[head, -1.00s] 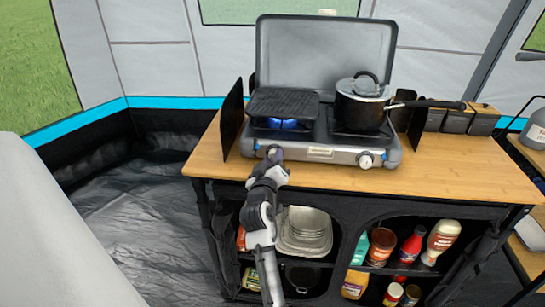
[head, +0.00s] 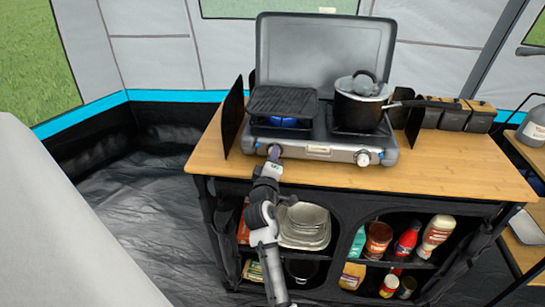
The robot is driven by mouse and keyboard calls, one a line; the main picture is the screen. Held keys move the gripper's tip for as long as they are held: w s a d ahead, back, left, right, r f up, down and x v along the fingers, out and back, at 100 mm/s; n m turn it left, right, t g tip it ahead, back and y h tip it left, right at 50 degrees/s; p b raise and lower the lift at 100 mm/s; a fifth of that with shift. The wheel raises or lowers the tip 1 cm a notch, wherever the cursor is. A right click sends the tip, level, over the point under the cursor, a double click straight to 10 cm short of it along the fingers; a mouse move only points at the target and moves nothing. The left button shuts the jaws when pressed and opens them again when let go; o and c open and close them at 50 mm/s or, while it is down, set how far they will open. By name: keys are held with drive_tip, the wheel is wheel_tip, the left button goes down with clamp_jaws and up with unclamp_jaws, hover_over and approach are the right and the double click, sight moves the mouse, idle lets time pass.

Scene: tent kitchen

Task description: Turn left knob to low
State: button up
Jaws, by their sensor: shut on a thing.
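The camp stove (head: 319,151) stands on the wooden counter with its lid up. Its left knob is hidden behind my gripper (head: 274,153), which is at the stove's front left and shut on that knob. How far the knob is turned cannot be seen. A blue flame (head: 283,122) burns under the black griddle (head: 283,101) on the left burner. The right knob (head: 363,158) is clear of my gripper.
A black pot (head: 359,108) with a lid sits on the right burner, its handle pointing right. Dark windscreen panels (head: 233,117) flank the stove. Several dark containers (head: 454,116) stand at the back right. The counter (head: 450,170) has free room at the right front.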

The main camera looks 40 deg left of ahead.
idle(0.3)
drive_tip(key=o, duration=1)
drive_tip(key=shift+c, duration=0.2)
drive_tip(key=shift+s+f, duration=0.1)
